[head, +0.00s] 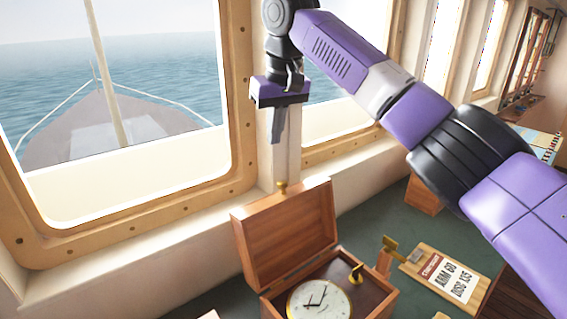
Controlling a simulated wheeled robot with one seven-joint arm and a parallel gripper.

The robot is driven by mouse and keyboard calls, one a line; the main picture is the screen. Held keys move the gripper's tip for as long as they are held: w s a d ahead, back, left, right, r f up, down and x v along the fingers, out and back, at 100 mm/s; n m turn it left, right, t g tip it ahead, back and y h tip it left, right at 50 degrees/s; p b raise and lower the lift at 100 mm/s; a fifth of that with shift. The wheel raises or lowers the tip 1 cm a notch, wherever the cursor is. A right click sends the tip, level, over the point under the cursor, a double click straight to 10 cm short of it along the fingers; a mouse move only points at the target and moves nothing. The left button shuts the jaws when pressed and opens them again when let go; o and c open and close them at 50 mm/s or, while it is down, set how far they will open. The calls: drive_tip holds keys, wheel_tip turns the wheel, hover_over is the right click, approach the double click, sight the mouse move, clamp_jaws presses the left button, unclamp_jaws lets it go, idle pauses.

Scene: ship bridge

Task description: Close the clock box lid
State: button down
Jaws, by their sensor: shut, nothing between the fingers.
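The wooden clock box (382,306) stands on the green counter at the lower middle of the head view. Its lid (287,236) is open and stands upright at the back left of the box, with a small brass knob or catch at its top edge. A round white-faced clock (320,300) sits inside the box, with a small brass part beside it. My gripper (278,137) is shut and empty. It points down and appears above the lid in the picture, apart from it. The lower front of the box is cut off by the frame edge.
A clipboard (446,277) with a printed card lies to the right of the box. The window sill (150,238) and wall run behind the lid, with a window post behind my gripper. Some green counter (372,222) is bare behind the box. My arm crosses the upper right.

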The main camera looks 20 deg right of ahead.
drive_tip(key=p+x, duration=0.1)
drive_tip(key=x, duration=0.4)
drive_tip(key=p+x, duration=0.2)
drive_tip(key=x, duration=0.2)
drive_tip(key=shift+s+d+f, duration=0.1)
drive_tip(key=shift+s+f, duration=0.05)
drive_tip(key=shift+f, duration=0.3)
drive_tip(key=shift+s+d+r+p, duration=0.15)
drive_tip(key=shift+s+p, duration=0.4)
drive_tip(key=shift+s, duration=1.3)
drive_tip(key=shift+d, duration=0.1)
